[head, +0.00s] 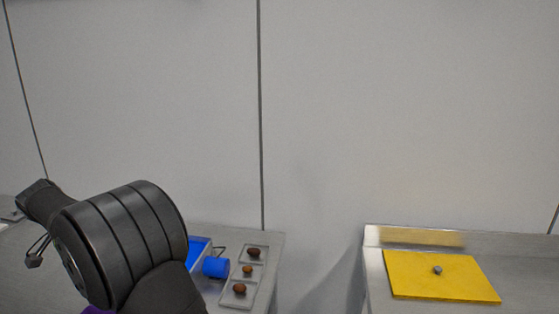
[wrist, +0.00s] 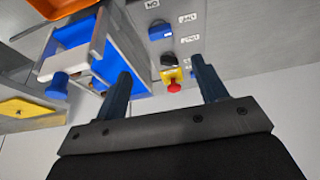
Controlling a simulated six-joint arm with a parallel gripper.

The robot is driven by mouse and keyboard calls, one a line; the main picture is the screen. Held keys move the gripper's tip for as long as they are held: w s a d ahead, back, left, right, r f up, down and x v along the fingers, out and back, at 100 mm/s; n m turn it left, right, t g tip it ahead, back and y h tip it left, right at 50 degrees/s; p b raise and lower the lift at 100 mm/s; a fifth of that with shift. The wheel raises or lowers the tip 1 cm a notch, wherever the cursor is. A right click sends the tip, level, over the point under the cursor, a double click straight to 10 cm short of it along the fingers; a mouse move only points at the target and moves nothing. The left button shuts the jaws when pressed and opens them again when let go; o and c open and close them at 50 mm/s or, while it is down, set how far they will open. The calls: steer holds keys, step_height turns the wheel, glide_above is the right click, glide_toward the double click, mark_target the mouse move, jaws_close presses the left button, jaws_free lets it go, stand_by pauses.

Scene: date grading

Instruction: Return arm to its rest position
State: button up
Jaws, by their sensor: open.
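My gripper (wrist: 161,66) shows in the wrist view with its two dark fingers spread wide apart and nothing between them. Behind the fingers is a grey panel with knobs and a red push button on a yellow base (wrist: 173,82). In the head view my dark arm fills the lower left, raised in front of the left steel table (head: 268,262). My gripper's fingers cannot be made out there.
A clear tray (head: 233,300) with three brown dates lies right of my arm, beside a blue cylinder (head: 216,267) and a partly hidden blue tray (head: 197,246). A gap separates the right table, which bears a yellow board (head: 440,283) with a small grey knob.

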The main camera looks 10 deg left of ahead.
steer(key=x, duration=1.4)
steer(key=shift+d, duration=0.1)
steer(key=shift+w+n, duration=0.15)
steer(key=shift+n, duration=0.45)
steer(key=shift+d+n+y, duration=0.15)
steer(key=shift+n+y, duration=0.45)
steer(key=shift+n, duration=0.5)
steer(key=n, duration=0.2)
steer(key=n+y, duration=0.1)
steer(key=n, duration=0.1)
steer(key=shift+d+g+y, duration=0.15)
steer(key=shift+g+y, duration=0.15)
steer(key=shift+g, duration=0.1)
steer(key=v, duration=1.1)
steer(key=shift+r, duration=0.3)
steer(key=o, duration=0.8)
steer(key=shift+c, duration=0.2)
